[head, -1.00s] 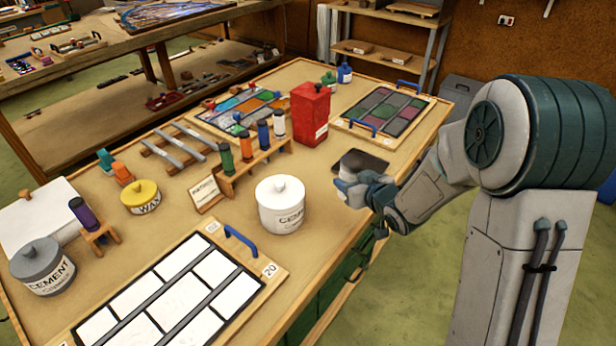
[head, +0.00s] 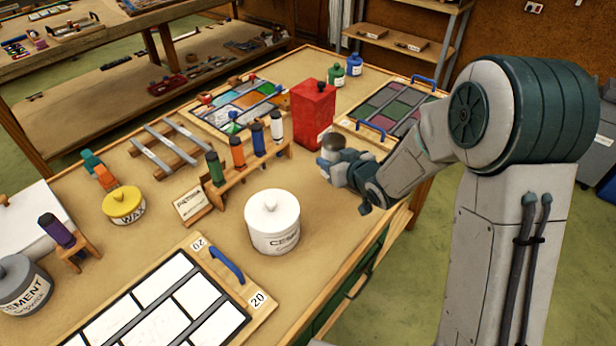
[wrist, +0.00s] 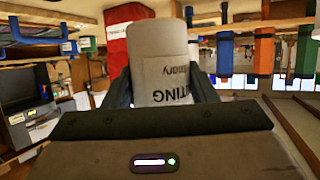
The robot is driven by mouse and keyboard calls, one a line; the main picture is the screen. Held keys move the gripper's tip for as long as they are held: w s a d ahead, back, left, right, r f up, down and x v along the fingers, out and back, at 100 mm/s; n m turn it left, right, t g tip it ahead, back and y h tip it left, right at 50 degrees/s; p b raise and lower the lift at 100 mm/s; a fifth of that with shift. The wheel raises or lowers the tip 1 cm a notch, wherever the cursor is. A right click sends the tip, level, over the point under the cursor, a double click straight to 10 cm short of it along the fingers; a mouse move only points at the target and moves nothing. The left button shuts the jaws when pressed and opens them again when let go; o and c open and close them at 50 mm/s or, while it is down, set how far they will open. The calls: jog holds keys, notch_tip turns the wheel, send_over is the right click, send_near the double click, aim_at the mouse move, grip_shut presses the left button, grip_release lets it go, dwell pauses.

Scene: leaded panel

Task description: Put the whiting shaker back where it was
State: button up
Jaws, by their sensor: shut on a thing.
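The whiting shaker (wrist: 165,75) is a pale cylinder with a printed "...TING" label, upside down in the wrist view. My gripper (wrist: 162,90) is shut on it, one finger on each side. In the head view my gripper (head: 336,160) holds the shaker (head: 331,144) near the right side of the bench, in front of the red container (head: 313,115). Only the shaker's top part shows there; my fingers hide the rest. I cannot tell its exact height above the bench.
A rack of coloured tubes (head: 240,175) stands left of my gripper. A white cement jar (head: 271,225) stands nearer, with a framed panel (head: 256,282) beside it. A tray of coloured glass (head: 428,104) lies behind my arm. Bare bench shows between jar and gripper.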

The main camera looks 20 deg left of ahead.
jog(key=a+f, duration=0.1)
jog(key=a, duration=0.1)
jog(key=a+f+p, duration=0.1)
jog(key=a+f, duration=0.2)
jog(key=a, duration=0.2)
jog(key=shift+a+f, duration=0.1)
jog(key=shift+f, duration=0.15)
jog(key=shift+f+p, duration=0.75)
jog(key=shift+f, duration=1.2)
jog(key=shift+f+b, duration=0.15)
jog(key=shift+b, duration=0.15)
jog(key=o, duration=1.1)
jog(key=shift+s, duration=0.1)
jog(key=shift+o, duration=0.2)
